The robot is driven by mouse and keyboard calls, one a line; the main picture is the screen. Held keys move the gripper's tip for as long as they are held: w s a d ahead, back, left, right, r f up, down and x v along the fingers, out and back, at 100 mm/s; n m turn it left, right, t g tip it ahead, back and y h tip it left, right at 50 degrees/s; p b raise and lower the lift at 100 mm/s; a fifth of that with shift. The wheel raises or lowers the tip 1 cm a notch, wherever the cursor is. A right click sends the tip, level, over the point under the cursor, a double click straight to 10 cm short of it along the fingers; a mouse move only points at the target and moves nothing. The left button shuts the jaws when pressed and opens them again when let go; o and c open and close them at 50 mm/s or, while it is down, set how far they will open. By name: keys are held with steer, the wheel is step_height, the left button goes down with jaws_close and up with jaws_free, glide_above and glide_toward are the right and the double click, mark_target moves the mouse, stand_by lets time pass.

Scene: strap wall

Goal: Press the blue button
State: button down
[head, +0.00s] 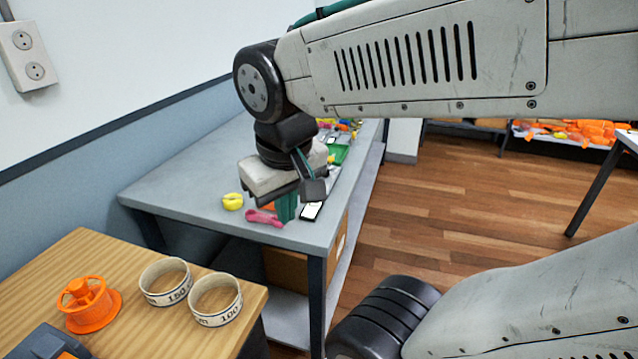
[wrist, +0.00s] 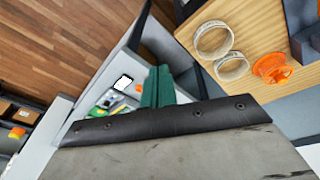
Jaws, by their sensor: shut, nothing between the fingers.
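I see no blue button that I can make out in either view. My gripper (head: 286,207) hangs over the near end of the grey table in the head view, with its green fingers shut and nothing between them. The fingers also show in the wrist view (wrist: 157,87), close together. A dark grey box (head: 45,343) stands at the bottom left corner of the head view, cut off by the frame, on the wooden table; its front is hidden.
The grey table (head: 185,190) holds a yellow ring (head: 232,201), a pink clip (head: 263,218), a phone (head: 311,211) and several small items. The wooden table (head: 120,325) holds an orange spool (head: 88,302) and two white rings (head: 216,300). A socket plate (head: 27,55) is on the wall.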

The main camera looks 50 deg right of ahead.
steer(key=w+d+f+m+t+h, duration=0.1)
steer(key=w+d+m+t+h, duration=0.3)
steer(key=w+d, duration=0.65)
steer(key=w+d+m+g+h, duration=0.1)
steer(key=w+d+m, duration=0.5)
steer(key=d, duration=0.7)
steer(key=w+d+f+m+t, duration=0.1)
steer(key=w+d+f, duration=0.1)
steer(key=d+f, duration=0.2)
steer(key=w+d+f+m+t+y, duration=0.1)
steer(key=w+d+f+m, duration=0.1)
steer(key=d, duration=0.5)
step_height(320, 180, down, 2)
steer(key=shift+w+d+f+t, duration=0.15)
steer(key=shift+w+t, duration=0.25)
steer(key=shift+w, duration=0.4)
steer(key=shift+f, duration=0.1)
steer(key=shift+f, duration=4.3)
steer(key=shift+f, duration=0.15)
steer(key=shift+f, duration=0.25)
